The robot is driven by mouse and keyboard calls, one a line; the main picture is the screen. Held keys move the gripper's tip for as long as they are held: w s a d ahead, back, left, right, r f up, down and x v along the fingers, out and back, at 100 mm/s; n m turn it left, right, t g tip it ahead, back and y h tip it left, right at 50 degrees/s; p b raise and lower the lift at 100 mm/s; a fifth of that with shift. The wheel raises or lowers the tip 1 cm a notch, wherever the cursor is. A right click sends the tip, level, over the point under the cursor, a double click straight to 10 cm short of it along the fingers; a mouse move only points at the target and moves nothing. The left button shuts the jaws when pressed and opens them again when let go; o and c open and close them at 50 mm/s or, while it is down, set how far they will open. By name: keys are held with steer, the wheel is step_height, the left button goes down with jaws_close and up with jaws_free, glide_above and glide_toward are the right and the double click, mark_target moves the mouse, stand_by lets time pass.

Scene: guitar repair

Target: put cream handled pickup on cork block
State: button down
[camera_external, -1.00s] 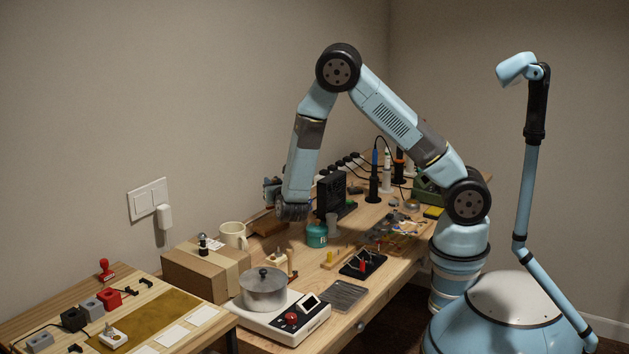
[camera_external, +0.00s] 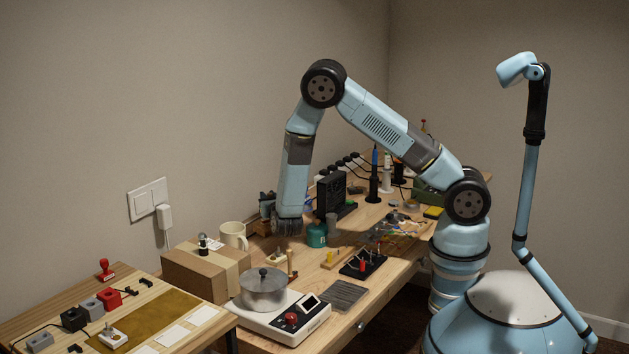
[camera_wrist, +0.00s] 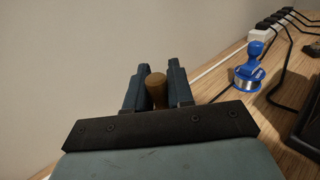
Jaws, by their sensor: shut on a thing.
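My gripper (camera_external: 287,227) points down above the back of the workbench, left of a teal jar. In the wrist view its two fingers (camera_wrist: 156,92) are closed on a tan, round-topped handle (camera_wrist: 156,87). What is below that handle is hidden, so I cannot tell for certain that it is the cream handled pickup. A small pale piece with a knob (camera_external: 275,259) stands on the bench behind the pot. A brown block (camera_external: 262,228) lies at the back of the bench, just left of my gripper; I cannot tell if it is the cork block.
A metal pot (camera_external: 263,290) sits on a white scale. A cardboard box (camera_external: 205,273), cream mug (camera_external: 233,233), teal jar (camera_external: 316,236) and black upright box (camera_external: 331,193) stand nearby. A blue-handled spool (camera_wrist: 249,72) and power strip (camera_wrist: 270,22) lie right of my fingers.

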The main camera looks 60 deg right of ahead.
steer(key=c, duration=1)
jaws_free()
steer(key=shift+r, duration=0.1)
steer(key=v, duration=0.7)
steer(key=shift+s+a, duration=0.15)
steer(key=shift+s, duration=0.05)
